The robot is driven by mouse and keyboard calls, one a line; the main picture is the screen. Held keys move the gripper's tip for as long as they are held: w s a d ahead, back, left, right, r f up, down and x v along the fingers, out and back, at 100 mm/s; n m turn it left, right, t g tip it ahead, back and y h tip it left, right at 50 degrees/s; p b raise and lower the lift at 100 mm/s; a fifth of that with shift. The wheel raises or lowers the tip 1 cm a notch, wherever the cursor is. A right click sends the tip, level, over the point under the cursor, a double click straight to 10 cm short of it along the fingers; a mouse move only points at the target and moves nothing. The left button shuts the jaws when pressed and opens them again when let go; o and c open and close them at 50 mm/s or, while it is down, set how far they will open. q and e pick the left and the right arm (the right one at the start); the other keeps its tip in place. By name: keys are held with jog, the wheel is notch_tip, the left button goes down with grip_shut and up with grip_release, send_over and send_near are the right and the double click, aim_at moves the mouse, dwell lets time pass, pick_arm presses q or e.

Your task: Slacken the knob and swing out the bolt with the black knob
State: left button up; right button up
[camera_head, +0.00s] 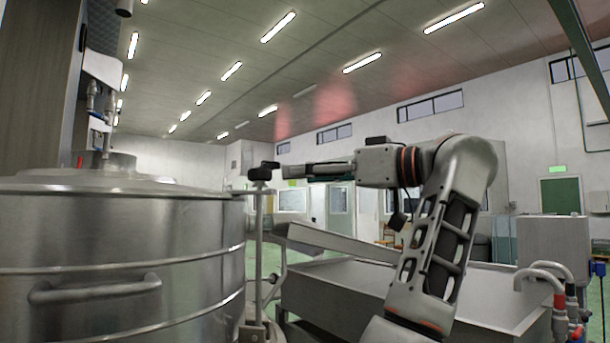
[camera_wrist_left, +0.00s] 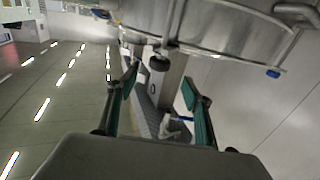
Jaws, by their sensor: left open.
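The black knob (camera_head: 260,174) sits at the top of an upright metal bolt (camera_head: 258,240) beside the rim of the steel tank (camera_head: 120,235). My left gripper (camera_head: 305,171) is to the right of the knob in the head view, pointing left at it and apart from it. In the left wrist view, the black knob (camera_wrist_left: 159,63) shows beyond the fingertips of my open left gripper (camera_wrist_left: 160,82), roughly between them, close to the tank wall (camera_wrist_left: 225,30). The gripper is empty. My right gripper is in neither view.
A handle (camera_head: 95,291) sticks out from the tank's front. A wide steel trough (camera_head: 335,290) stands below and behind my arm. Hoses with red fittings (camera_head: 560,300) are at the lower right. The air above my arm is clear.

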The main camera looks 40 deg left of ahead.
aim_at(259, 257)
pick_arm(q)
jog(key=c, duration=0.5)
jog(key=shift+f, duration=0.1)
jog(key=shift+c, duration=1.3)
jog(key=a+f+m+g+b, duration=0.1)
jog(key=f+m, duration=0.3)
jog(key=m, duration=0.7)
jog(key=w+a+f+m+g+b, duration=0.15)
jog(key=f+m, duration=0.25)
jog(key=m, duration=0.7)
jog(key=a+f+m+g+b, duration=0.2)
jog(key=f+m, duration=0.2)
jog(key=m, duration=0.7)
jog(key=x, duration=0.7)
jog(key=shift+a+f+m+h, duration=0.25)
jog(key=shift+f+m+h, duration=0.05)
jog(key=shift+h, duration=0.1)
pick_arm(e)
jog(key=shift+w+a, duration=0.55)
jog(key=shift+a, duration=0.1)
pick_arm(q)
jog(key=shift+s+t, duration=0.15)
jog(key=shift+t, duration=0.1)
